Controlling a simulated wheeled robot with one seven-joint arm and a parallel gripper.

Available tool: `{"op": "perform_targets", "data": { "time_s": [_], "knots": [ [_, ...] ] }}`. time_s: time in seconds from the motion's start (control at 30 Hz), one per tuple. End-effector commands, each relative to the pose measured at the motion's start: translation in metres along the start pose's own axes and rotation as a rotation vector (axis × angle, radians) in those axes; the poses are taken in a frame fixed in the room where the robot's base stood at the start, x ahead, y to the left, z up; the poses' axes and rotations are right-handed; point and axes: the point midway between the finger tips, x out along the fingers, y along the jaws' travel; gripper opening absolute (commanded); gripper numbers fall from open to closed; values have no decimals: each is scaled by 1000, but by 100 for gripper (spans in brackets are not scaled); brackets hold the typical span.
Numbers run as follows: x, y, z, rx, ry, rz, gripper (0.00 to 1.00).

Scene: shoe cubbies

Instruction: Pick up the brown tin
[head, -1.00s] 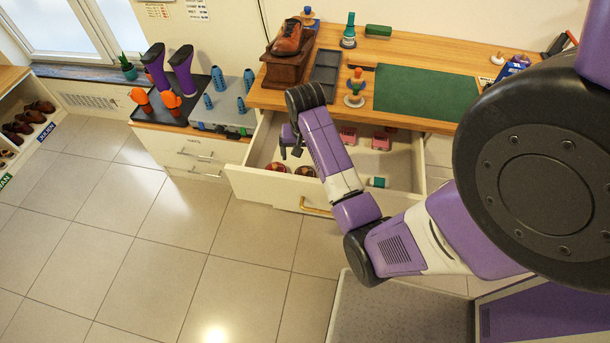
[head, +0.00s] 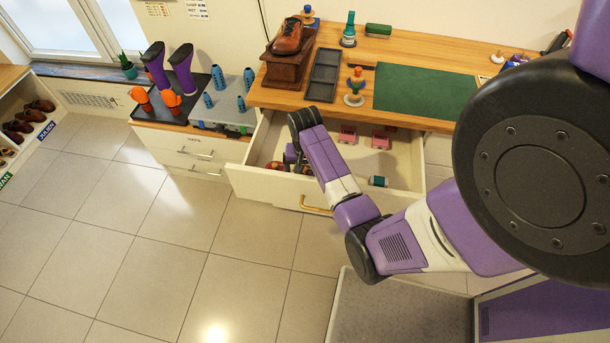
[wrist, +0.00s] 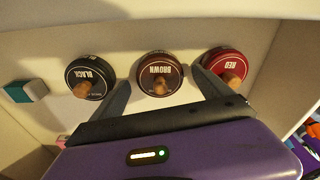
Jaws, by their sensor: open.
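The brown tin (wrist: 158,68), a round tin with a dark label reading BROWN and a tan knob, sits in the open drawer, in the middle of a row of three in the wrist view. The black tin (wrist: 88,72) is to its left and the red tin (wrist: 226,62) to its right. My gripper (wrist: 160,80) is open, with one finger on each side of the brown tin, in the gaps between it and its neighbours. Whether the fingers touch it I cannot tell. In the head view my gripper (head: 291,156) is inside the drawer and largely hides the brown tin.
The drawer (head: 255,190) stands open below the wooden bench; its walls enclose the tins. The bench holds a shoe on a stand (head: 288,62). The floor in front is clear.

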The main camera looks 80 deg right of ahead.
Motion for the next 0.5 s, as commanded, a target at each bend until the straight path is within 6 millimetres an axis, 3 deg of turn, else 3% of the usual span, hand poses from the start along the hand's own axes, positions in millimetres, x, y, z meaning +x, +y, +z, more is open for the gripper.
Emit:
{"op": "perform_targets", "data": {
  "time_s": [0.07,0.43,0.5],
  "knots": [
    [0,0,0,0,1,0,89],
    [-1,0,0,0,1,0,18],
    [-1,0,-1,0,2,0,18]
  ]
}}
